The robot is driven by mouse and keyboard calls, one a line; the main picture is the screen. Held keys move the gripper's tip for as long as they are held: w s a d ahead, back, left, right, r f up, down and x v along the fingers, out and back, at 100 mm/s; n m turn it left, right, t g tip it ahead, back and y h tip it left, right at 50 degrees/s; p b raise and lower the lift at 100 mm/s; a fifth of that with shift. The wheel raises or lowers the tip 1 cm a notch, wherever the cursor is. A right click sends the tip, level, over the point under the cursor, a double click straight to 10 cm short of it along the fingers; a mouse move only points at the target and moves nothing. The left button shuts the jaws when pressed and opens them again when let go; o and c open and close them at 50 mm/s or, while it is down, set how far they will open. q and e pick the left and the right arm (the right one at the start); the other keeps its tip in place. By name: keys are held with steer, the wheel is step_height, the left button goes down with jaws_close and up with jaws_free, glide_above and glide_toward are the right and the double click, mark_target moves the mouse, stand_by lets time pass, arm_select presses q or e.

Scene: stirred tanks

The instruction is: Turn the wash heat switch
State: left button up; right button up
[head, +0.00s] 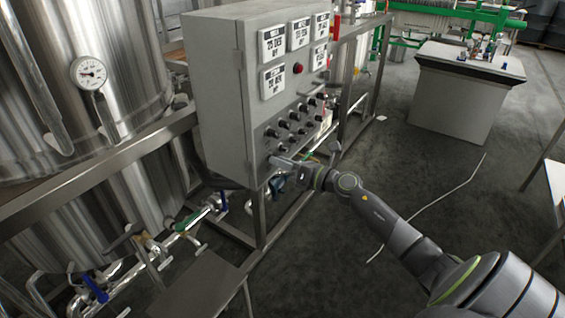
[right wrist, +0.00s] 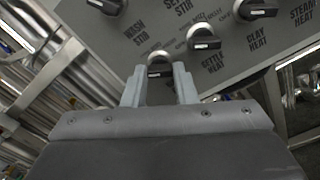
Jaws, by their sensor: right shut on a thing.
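The switch between my right gripper's fingers (right wrist: 159,84) is a black knob (right wrist: 159,68) with a light mark, at the lower end of its row in the right wrist view. Its label is hidden by the gripper; its place beside the SETTLE HEAT switch (right wrist: 205,40) and below the WASH STIR label fits the wash heat switch. In the head view my right gripper (head: 283,160) reaches the lower left corner of the grey control cabinet's front (head: 268,95) and is shut on the knob. My left gripper is not in view.
Several other black knobs (head: 296,116) sit close by on the panel, below white displays (head: 272,43) and a red button (head: 298,68). Pipes and valves (head: 180,225) run below left. A steel tank (head: 110,50) stands at left. The floor at right is mostly open.

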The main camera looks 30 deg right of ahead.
steer(key=shift+r+m+p, duration=0.1)
steer(key=shift+m+p, duration=3.05)
steer(key=shift+m, duration=0.65)
steer(key=o, duration=1)
